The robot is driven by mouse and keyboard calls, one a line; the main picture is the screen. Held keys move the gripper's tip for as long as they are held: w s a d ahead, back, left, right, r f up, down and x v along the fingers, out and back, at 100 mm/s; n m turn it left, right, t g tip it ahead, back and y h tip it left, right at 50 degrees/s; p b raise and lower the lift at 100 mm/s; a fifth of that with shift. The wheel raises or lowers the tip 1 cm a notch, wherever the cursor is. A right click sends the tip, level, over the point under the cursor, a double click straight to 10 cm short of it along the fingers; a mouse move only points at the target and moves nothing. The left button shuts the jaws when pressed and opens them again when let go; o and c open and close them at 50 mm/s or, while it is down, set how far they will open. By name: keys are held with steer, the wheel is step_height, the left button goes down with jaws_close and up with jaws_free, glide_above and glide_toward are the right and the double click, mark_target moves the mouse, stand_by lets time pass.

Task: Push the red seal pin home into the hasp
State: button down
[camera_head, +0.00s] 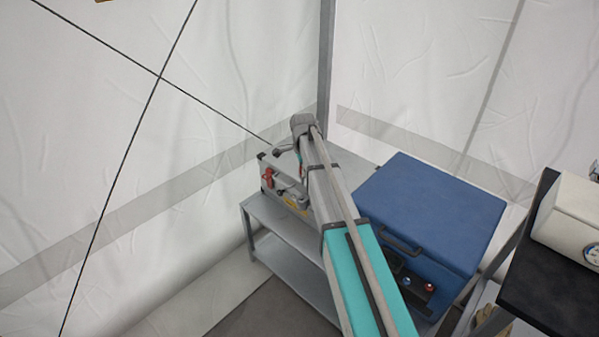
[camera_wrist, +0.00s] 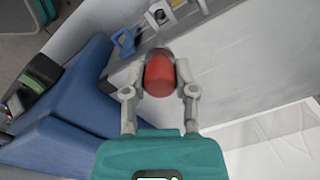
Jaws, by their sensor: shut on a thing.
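In the wrist view my gripper (camera_wrist: 160,66) is shut on the red seal pin (camera_wrist: 159,78), with one grey finger on each side of its rounded red body. Only the pin's red body and a darker far end show; its tip is hidden. Beyond it are small grey metal fittings (camera_wrist: 164,14) on a grey edge; I cannot make out the hasp or whether the pin is in it. In the head view a grey case (camera_head: 288,196) with a red part (camera_head: 268,177) on its front stands on a metal shelf unit. My arm hides part of the case, and my gripper is not clear there.
A large blue box (camera_head: 430,210) stands on the shelf unit (camera_head: 285,233) right of the case, close to my arm. It also shows in the wrist view (camera_wrist: 70,135). A blue loop-shaped part (camera_wrist: 124,42) is near the pin. A dark table (camera_head: 530,290) is at the right.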

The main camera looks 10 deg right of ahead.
mark_target(302, 184)
steer(key=shift+f, duration=0.15)
steer(key=shift+w+f+b, duration=0.1)
steer(key=shift+f+b, duration=2.65)
steer(key=shift+b, duration=0.15)
steer(key=shift+f+b, duration=2.6)
steer(key=shift+b, duration=0.05)
stand_by(0.5)
steer(key=c, duration=0.9)
jaws_free()
steer(key=o, duration=0.6)
steer(key=shift+c, duration=0.2)
steer(key=shift+r, duration=0.25)
step_height(302, 184, up, 10)
steer(key=p, duration=1.1)
steer(key=shift+r, duration=0.25)
